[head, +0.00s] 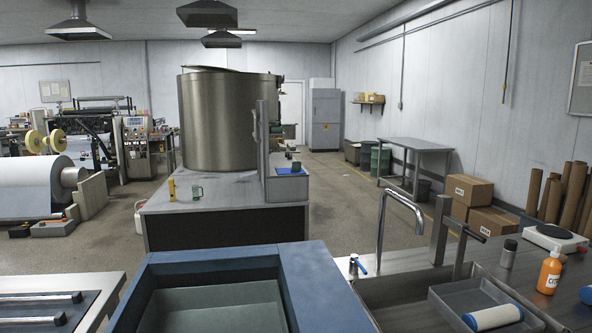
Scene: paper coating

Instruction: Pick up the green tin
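I cannot make out a clearly green tin in the head view. A small greenish container (196,193), perhaps a mug, stands on the grey worktop in the middle distance. A tiny dark object (296,167) sits near a blue patch on the raised unit there, too small to identify. A grey cylinder with a dark top (507,256) stands upright on the right counter. Neither of my grippers shows in this view.
A yellow object (172,190) stands on the grey worktop (225,203). The right counter holds an orange bottle (549,273), a blue-and-white roller (492,317), and a tap (401,206). A blue-rimmed basin (303,280) fills the near foreground. Open floor lies beyond.

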